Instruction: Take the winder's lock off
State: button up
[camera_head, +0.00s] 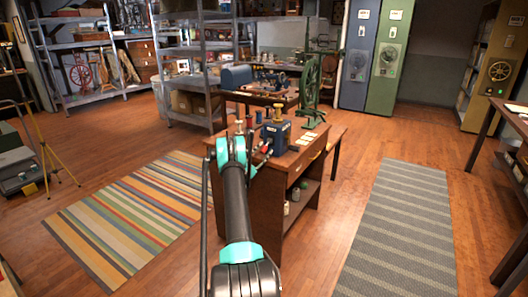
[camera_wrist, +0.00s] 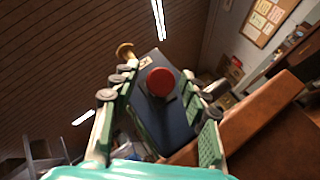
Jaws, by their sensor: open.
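The winder (camera_head: 277,134) is a dark blue box-shaped machine on the wooden cabinet. It also shows in the wrist view as a blue body (camera_wrist: 166,122) with a round red knob (camera_wrist: 161,82) facing me. I cannot tell for sure whether this knob is the lock. My gripper (camera_head: 262,150) is at the winder's near side in the head view. In the wrist view my gripper (camera_wrist: 158,78) is open, with its green-padded fingers on either side of the red knob. No contact with the knob is visible. A brass knob (camera_wrist: 125,51) shows beyond the left fingertip.
The wooden cabinet (camera_head: 255,207) carries several small spools and a green upright machine (camera_head: 309,85). Its brown top (camera_wrist: 262,107) lies close to the right finger. A striped rug (camera_head: 140,213) and a grey rug (camera_head: 405,220) lie on open floor either side.

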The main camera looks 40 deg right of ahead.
jog(key=v, duration=0.7)
jog(key=shift+a, duration=0.1)
dwell(0.4)
jog(key=shift+s, duration=0.1)
